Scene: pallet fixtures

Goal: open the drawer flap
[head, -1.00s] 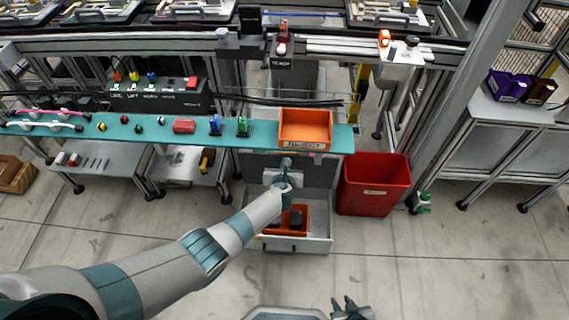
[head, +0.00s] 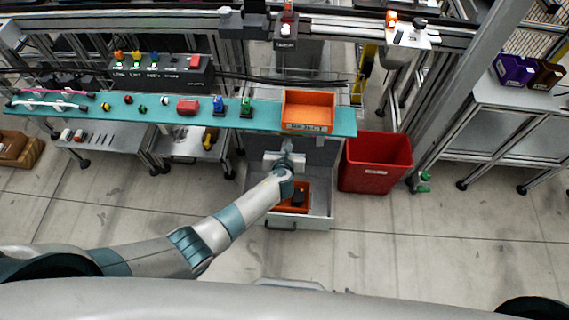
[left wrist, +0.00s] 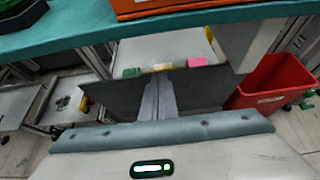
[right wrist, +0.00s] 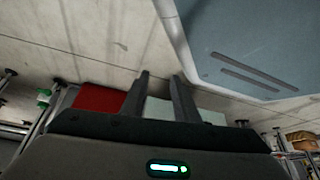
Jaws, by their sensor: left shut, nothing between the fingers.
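A dark grey upright panel (head: 322,152), which looks like the flap, is under the teal bench and above a pulled-out light grey drawer (head: 320,221). It also shows in the left wrist view (left wrist: 208,90), with a pale interior above its top edge. My left gripper (head: 286,148) reaches to this panel. In the left wrist view its fingers (left wrist: 158,98) are together and empty, in front of the panel; I cannot tell whether they touch it. My right gripper (right wrist: 160,85) shows only in the right wrist view, fingers apart with nothing between them.
An orange bin (head: 303,196) with a dark item sits in the drawer. Another orange bin (head: 307,111) stands on the teal bench (head: 262,125) above. A red bin (head: 375,165) stands just right of the drawer. The floor in front is clear.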

